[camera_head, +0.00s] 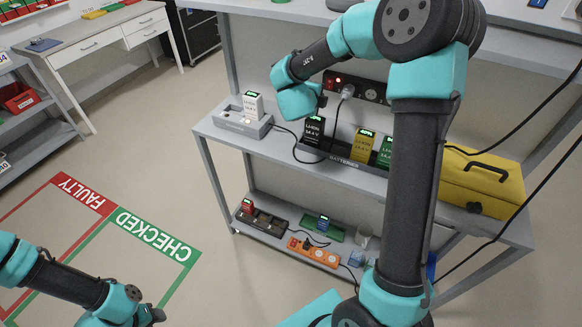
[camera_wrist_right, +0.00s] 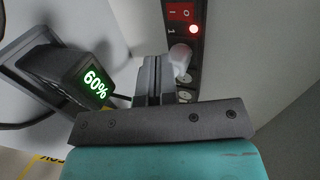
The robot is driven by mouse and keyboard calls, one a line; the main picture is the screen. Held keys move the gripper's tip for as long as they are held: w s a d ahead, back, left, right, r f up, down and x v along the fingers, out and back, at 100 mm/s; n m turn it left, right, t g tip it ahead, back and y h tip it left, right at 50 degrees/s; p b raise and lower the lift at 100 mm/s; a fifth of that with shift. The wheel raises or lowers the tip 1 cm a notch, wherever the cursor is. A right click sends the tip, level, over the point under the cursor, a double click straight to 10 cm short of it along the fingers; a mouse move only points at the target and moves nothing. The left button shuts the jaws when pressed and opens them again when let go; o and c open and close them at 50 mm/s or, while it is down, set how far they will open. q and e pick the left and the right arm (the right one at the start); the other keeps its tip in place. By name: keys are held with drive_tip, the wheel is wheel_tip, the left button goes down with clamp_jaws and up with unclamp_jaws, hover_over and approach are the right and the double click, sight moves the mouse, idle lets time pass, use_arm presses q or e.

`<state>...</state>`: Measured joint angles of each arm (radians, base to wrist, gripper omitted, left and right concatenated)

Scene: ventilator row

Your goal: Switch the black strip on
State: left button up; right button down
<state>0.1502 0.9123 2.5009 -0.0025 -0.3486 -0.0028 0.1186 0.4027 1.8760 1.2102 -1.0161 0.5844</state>
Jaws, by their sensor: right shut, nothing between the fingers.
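A black strip (camera_head: 371,91) is mounted on the back panel above the upper shelf. It has a red rocker switch marked O and I (camera_wrist_right: 180,12) at one end and a glowing red light (camera_wrist_right: 193,29) beside it. A pale plug (camera_wrist_right: 180,58) sits in the strip. My right gripper (camera_head: 322,99) is close to the switch end of the strip; its shut, empty fingers also show in the right wrist view (camera_wrist_right: 154,75). I cannot tell whether they touch the strip. My left gripper (camera_head: 152,316) is at the lower left, cut by the frame edge, far from the strip.
Below the strip, a black battery (camera_head: 314,131), a yellow one (camera_head: 362,146) and a green one stand in a rack. An orange strip (camera_head: 313,250) lies on the lower shelf.

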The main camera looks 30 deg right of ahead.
drive_tip(key=v, duration=0.3)
drive_tip(key=shift+s+a, duration=0.2)
drive_tip(key=shift+a, duration=0.2)
drive_tip(key=s+a+f+n+y, duration=0.2)
drive_tip(key=a+f+n+y, duration=0.1)
drive_tip(key=f+n, duration=0.3)
drive_tip(key=s+a+f+n+t+y, duration=0.1)
drive_tip(key=s+a+f+n+y, duration=0.1)
drive_tip(key=f+n, duration=0.4)
drive_tip(key=s+a+f+n+y, duration=0.2)
drive_tip(key=a+f+n+y, duration=0.2)
drive_tip(key=a+f+n, duration=0.2)
drive_tip(key=shift+s+a+n+t, duration=0.1)
drive_tip(key=shift+a+n+t, duration=0.1)
drive_tip(key=shift+n, duration=0.4)
drive_tip(key=shift+s+a+n+t, duration=0.1)
drive_tip(key=shift+n+t, duration=0.1)
drive_tip(key=shift+n, duration=0.4)
drive_tip(key=s+a+f+n+g+y, duration=0.3)
drive_tip(key=s+a+f+g, duration=0.1)
drive_tip(key=s+f, duration=0.3)
drive_tip(key=s+a+f+n+g+y, duration=0.2)
drive_tip(key=s+a+f+n+g, duration=0.2)
drive_tip(key=f, duration=0.8)
drive_tip(key=s+a, duration=0.2)
drive_tip(key=s, duration=0.2)
drive_tip(key=shift+a+y, duration=0.2)
drive_tip(key=shift+y, duration=0.2)
